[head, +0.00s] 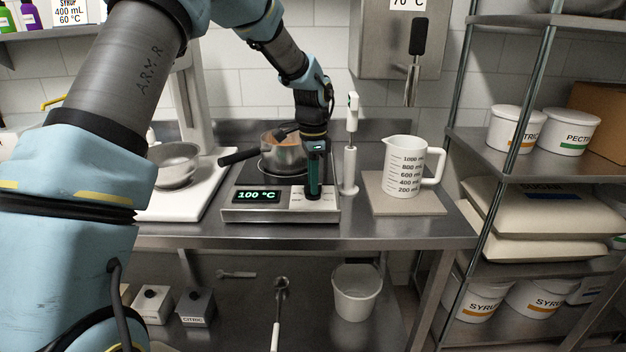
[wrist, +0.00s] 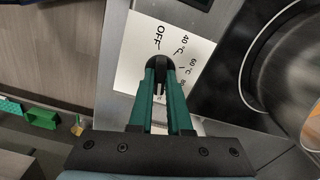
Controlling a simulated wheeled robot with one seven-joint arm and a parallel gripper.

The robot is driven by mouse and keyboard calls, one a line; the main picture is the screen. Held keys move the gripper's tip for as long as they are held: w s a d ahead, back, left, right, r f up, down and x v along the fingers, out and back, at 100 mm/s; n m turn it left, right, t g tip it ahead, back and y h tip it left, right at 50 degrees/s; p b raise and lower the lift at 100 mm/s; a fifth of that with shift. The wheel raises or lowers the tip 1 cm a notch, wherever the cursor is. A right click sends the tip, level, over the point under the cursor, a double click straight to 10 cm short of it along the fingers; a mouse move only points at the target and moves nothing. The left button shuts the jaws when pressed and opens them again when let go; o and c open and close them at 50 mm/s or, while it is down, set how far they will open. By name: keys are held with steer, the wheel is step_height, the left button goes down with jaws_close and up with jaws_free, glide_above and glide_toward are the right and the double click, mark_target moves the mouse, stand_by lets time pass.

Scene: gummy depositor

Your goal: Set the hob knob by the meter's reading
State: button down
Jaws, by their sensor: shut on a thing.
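The hob (head: 235,214) stands on the steel counter. Its front display (head: 257,195) reads 100 °C in green. My gripper (head: 314,192) points down at the right of the hob's front panel, shut on the dark hob knob. In the wrist view my gripper (wrist: 157,88) has its green fingers on either side of the black knob (wrist: 158,64). The white dial plate (wrist: 135,72) shows OFF, 40 °C and 60 °C; further marks are partly hidden by the fingers. A white probe-like device (head: 351,115), possibly the meter, stands upright behind the gripper; its reading is too small to tell.
A saucepan (head: 283,155) sits on the hob with its dark handle to the left. A white measuring jug (head: 403,170) stands on a mat to the right. A steel bowl (head: 175,166) is at the left. A wall sign (head: 407,4) reads 70 °C.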

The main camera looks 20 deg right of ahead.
steer(key=m+p, duration=0.1)
steer(key=m, duration=0.3)
steer(key=shift+m+p, duration=0.65)
steer(key=shift+m, duration=0.95)
steer(key=c, duration=0.9)
jaws_free()
steer(key=shift+o, duration=0.2)
step_height(320, 180, up, 11)
steer(key=b, duration=0.3)
steer(key=shift+f, duration=0.1)
